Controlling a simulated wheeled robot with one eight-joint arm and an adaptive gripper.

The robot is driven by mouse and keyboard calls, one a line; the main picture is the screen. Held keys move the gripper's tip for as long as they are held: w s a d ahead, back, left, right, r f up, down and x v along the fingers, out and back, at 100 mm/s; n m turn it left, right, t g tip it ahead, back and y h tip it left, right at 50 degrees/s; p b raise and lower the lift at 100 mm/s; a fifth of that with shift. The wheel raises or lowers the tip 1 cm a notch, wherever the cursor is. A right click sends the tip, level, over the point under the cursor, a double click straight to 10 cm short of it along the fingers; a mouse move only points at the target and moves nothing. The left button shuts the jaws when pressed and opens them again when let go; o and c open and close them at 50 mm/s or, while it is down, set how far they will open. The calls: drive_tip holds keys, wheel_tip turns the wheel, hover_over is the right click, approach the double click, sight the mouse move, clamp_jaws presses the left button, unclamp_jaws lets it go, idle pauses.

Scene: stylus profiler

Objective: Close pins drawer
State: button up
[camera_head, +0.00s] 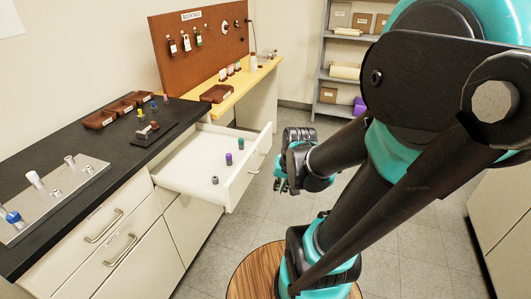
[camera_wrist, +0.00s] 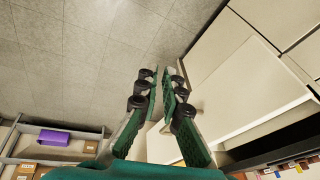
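A white drawer (camera_head: 196,165) stands pulled out of the black-topped bench, its front panel (camera_head: 250,172) facing right with a bar handle (camera_head: 261,162) on it. Inside lie a teal pin (camera_head: 240,143), a purple pin (camera_head: 229,158) and a grey pin (camera_head: 215,180). I cannot read a label on this drawer. My gripper (camera_head: 280,184) is just right of the drawer front, apart from it in the head view. In the wrist view, my gripper's green-padded fingers (camera_wrist: 161,72) have a narrow gap between their tips and hold nothing that I can see. Pale panels lie to their right.
Closed drawers with handles (camera_head: 103,226) are in the bench at lower left. The black worktop (camera_head: 103,150) carries a metal plate (camera_head: 60,195) with pins and brown trays (camera_head: 121,107). Grey shelving (camera_head: 322,75) stands at the back. Open floor (camera_head: 225,255) lies before the drawer.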

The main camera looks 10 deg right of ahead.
drive_tip(key=w+d+r+m+y, duration=0.1)
drive_tip(key=w+m, duration=0.2)
drive_tip(key=w+d+r+m+y, duration=0.1)
drive_tip(key=w+m, duration=0.3)
drive_tip(key=w+d+m+y, duration=0.1)
drive_tip(key=w+m, duration=0.2)
drive_tip(key=w, duration=0.1)
drive_tip(key=shift+d+r+m, duration=0.1)
drive_tip(key=shift+r+m, duration=0.2)
drive_tip(key=shift+r, duration=0.1)
clamp_jaws()
drive_tip(key=w+d+r+m+y, duration=0.2)
drive_tip(key=w+d+m+y, duration=0.1)
drive_tip(key=w+d+m, duration=0.6)
drive_tip(key=w+a+f+m+t, duration=0.1)
drive_tip(key=w+a+f, duration=0.5)
drive_tip(key=a, duration=0.3)
drive_tip(key=shift+w+a+f+y, duration=0.15)
drive_tip(key=shift+a+f+y, duration=0.2)
drive_tip(key=shift+f, duration=0.4)
hover_over(202, 143)
drive_tip(key=shift+s+d, duration=0.15)
drive_tip(key=shift+s, duration=0.05)
drive_tip(key=shift+w, duration=0.1)
drive_tip(key=shift+w+a+r, duration=0.1)
drive_tip(key=shift+a+r, duration=0.05)
drive_tip(key=shift+a, duration=0.1)
